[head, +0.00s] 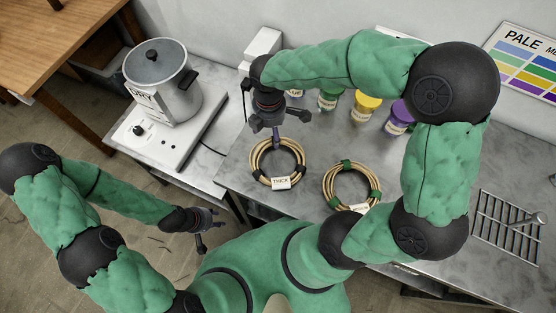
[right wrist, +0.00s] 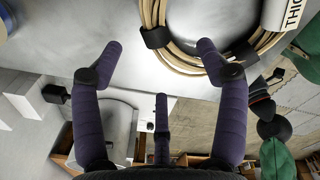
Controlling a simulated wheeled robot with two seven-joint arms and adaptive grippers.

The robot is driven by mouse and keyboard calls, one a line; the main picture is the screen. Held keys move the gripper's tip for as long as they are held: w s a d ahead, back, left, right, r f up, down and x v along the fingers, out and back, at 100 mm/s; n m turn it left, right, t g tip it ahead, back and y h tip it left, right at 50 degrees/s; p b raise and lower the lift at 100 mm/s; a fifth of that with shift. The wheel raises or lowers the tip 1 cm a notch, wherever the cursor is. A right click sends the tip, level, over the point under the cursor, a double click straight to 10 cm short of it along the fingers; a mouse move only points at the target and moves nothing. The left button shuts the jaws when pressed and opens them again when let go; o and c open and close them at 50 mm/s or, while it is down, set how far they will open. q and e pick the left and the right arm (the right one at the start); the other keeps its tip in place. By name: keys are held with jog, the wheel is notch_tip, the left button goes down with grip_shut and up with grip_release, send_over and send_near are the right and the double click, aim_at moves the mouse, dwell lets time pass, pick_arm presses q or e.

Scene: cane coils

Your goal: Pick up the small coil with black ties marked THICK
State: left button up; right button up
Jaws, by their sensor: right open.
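The small cane coil with black ties (head: 300,160) lies flat on the grey bench, with a white THICK tag (head: 281,183) on its near side. In the right wrist view the coil (right wrist: 187,58) is at the upper right, with a black tie (right wrist: 155,37) between and beyond the fingertips. My right gripper (head: 276,135) is above the coil's far edge, open and empty, fingers apart (right wrist: 161,62). I cannot tell the exact gap to the coil. My left gripper (head: 208,232) is open and empty, low at the left, away from the bench coils.
A coil with green ties (head: 325,181) lies to the right. Colored jars (head: 366,106) stand behind, partly hidden by my right arm. A steel pot (head: 160,80) sits on a white hotplate at left. A wire rack (head: 505,228) is at the right. Bench between the coils is clear.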

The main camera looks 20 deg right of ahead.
aim_at(269, 139)
jog(key=f+b, duration=0.1)
jog(key=f, duration=0.1)
jog(key=f+b, duration=0.1)
jog(key=f, duration=0.2)
jog(key=shift+w+a, duration=0.15)
jog(key=shift+a, duration=0.05)
jog(key=c, duration=1.5)
